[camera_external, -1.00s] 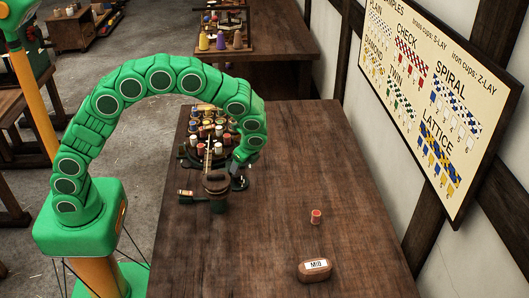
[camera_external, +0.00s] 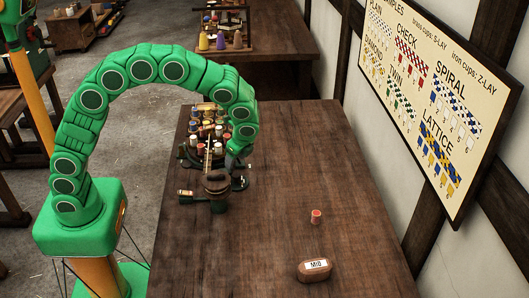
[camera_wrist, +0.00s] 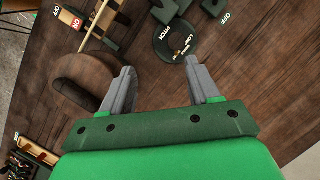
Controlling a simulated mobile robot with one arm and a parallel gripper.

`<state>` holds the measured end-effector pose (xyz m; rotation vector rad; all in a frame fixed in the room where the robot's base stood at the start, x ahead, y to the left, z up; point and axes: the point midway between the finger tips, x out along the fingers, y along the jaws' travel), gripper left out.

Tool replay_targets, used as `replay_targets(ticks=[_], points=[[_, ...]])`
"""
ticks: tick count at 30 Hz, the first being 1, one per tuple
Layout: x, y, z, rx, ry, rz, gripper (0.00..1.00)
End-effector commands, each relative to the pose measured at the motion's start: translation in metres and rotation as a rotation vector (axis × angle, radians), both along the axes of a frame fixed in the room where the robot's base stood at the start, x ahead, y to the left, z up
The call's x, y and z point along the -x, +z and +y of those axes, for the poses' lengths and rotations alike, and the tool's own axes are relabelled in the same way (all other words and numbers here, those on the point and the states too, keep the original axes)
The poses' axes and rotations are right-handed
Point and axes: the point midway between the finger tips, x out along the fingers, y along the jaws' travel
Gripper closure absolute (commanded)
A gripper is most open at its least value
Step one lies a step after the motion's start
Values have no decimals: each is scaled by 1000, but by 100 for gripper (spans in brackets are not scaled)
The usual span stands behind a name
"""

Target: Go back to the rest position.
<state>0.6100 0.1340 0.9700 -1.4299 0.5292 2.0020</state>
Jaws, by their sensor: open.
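My gripper (camera_wrist: 163,90) is open and empty in the wrist view, its two grey fingers spread apart with bare tabletop and part of a machine beyond them. In the outside view my green arm arches over the left side of the table, and its end (camera_external: 233,167) is low beside the rope machine. The machine, with its several bobbins (camera_external: 212,130), stands on the table (camera_external: 290,165). Its round brown wooden part (camera_wrist: 85,78) is left of the fingers in the wrist view. A dark dial marked PITCH (camera_wrist: 172,45) lies beyond them.
A small red-topped spool (camera_external: 316,216) and a brown block labelled MID (camera_external: 315,270) rest on the front right of the table. A sample board (camera_external: 435,100) hangs on the right wall. The table's right half is mostly clear. ON and OFF labels (camera_wrist: 70,20) show near the machine.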

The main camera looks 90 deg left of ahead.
Motion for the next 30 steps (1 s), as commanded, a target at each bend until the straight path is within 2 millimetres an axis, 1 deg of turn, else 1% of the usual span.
replay_targets(ticks=[1, 11, 21, 26, 30], points=[[6, 8, -4, 2, 9, -10, 39], [56, 51, -30, 20, 115, -51, 39], [123, 88, -57, 37, 240, -85, 39], [154, 103, -68, 44, 299, -102, 39], [184, 112, -78, 50, 353, -112, 39]])
